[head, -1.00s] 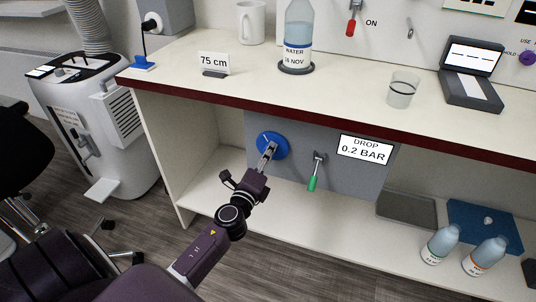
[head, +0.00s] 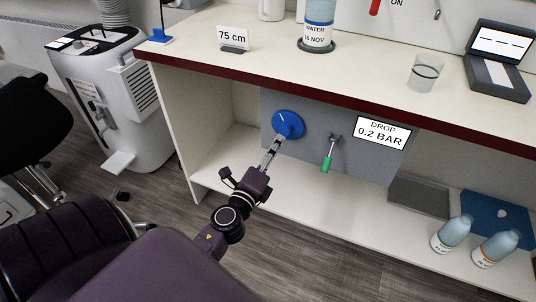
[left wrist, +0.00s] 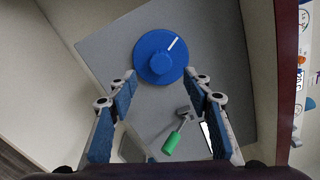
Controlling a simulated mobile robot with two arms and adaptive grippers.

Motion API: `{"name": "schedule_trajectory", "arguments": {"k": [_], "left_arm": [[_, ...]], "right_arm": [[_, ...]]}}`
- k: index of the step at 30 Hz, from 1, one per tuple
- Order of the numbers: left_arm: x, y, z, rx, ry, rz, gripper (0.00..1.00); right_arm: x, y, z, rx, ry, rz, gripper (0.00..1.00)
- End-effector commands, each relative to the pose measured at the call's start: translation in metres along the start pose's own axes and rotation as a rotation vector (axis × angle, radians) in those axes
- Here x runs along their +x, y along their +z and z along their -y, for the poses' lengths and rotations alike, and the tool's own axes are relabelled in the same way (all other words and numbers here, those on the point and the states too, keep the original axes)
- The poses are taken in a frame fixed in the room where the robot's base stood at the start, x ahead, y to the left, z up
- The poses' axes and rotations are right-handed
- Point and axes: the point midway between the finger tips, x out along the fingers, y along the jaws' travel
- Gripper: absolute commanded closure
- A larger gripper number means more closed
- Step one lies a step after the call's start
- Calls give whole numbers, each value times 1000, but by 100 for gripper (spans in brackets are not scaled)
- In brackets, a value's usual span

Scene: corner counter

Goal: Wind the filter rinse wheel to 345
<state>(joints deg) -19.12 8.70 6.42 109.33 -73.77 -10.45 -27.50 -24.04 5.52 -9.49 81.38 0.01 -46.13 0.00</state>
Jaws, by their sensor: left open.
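The blue wheel (head: 288,124) is mounted on the grey panel (head: 345,160) under the counter. It has a raised hub and a white mark; in the left wrist view the wheel (left wrist: 160,57) has this mark at its upper right. My left gripper (head: 272,146) is just in front of and below the wheel in the head view. In the left wrist view the gripper (left wrist: 163,85) is open, its fingers apart with nothing between them, and the wheel lies beyond the fingertips. No numbers on the wheel are readable. My right gripper is not in view.
A green-handled lever (head: 327,160) is on the panel right of the wheel, near my gripper. A display (head: 381,132) reads "DROP 0.2 BAR". Two bottles (head: 452,234) stand on the lower shelf. The counter's dark red front edge (head: 330,100) overhangs the panel.

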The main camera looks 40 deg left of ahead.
Motion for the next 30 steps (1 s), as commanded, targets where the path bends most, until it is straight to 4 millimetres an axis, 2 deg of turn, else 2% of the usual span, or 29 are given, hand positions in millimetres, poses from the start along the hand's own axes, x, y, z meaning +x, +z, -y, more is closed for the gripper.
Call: {"name": "schedule_trajectory", "arguments": {"k": [1, 3, 10, 30], "left_arm": [[-13, 0, -2, -6, 5, 2, 54], [-25, 0, -1, -6, 4, 4, 54], [-38, 0, 0, -6, -2, 3, 54], [-44, 0, 0, -1, -1, -1, 54]], "right_arm": [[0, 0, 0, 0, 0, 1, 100], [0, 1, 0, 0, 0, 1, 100], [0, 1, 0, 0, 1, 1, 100], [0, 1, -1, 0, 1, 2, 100]]}}
